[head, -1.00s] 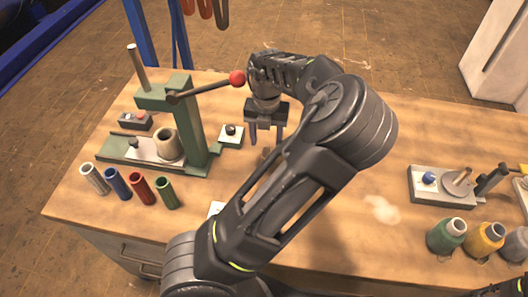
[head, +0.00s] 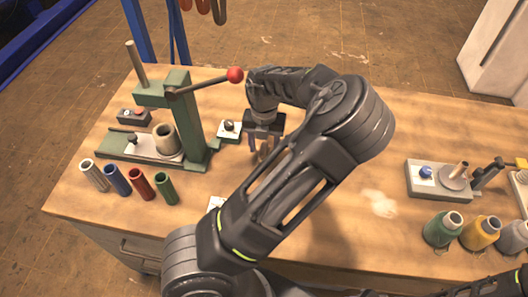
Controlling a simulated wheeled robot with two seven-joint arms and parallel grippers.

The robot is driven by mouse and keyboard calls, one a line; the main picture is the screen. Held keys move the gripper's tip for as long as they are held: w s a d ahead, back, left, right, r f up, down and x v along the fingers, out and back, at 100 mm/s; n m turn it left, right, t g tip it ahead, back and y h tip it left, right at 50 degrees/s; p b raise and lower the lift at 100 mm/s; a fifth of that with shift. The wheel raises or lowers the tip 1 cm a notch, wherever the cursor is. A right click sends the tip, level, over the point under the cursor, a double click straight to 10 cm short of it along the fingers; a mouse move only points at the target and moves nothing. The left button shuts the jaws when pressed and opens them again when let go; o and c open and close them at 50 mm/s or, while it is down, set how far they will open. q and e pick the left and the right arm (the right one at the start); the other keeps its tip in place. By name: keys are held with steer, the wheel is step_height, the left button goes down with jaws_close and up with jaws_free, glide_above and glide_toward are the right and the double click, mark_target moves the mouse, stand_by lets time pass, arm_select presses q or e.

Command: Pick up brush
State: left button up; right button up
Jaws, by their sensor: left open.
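My left gripper (head: 265,150) points down over the table, just right of the green press, with its fingers apart. A small brownish upright shape (head: 264,152) shows at the fingers. It may be the brush, but it is too small and too covered to be sure, and I cannot tell whether the fingers touch it. My left arm hides the table to the right of and below the gripper. No other thing that is clearly a brush shows. My right gripper is out of view.
The green press (head: 190,120) with a red-knobbed lever (head: 234,75) stands close left of the gripper. Several coloured spools (head: 140,184) stand at the front left. A winder (head: 440,178) and thread cones (head: 443,229) are at the right. The wooden table (head: 420,130) is clear at back right.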

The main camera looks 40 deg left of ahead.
arm_select(q)
steer(key=shift+f, duration=1.4)
jaws_close()
